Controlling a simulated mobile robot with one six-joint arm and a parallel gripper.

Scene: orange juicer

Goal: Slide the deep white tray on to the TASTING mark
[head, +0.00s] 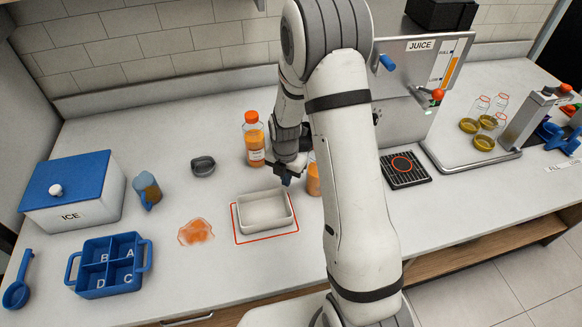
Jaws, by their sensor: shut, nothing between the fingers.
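The deep white tray (264,228) stands on the counter, left of my arm in the head view. It lies largely within a red-outlined rectangle (237,242). The outline shows along the tray's left, front and right sides, with its widest strip in front. No word can be read on this mark, so I cannot tell if it is TASTING. My gripper (286,181) is shut and empty at the tray's back right corner, pointing down. I cannot tell whether it touches the rim. The tray looks empty.
An orange-capped juice bottle (254,141) stands behind the tray. Another orange container (313,181) is partly hidden by my arm. An orange spill (196,232) lies left of the tray. A blue divided caddy (108,266) and ICE box (72,192) stand further left. The counter in front is clear.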

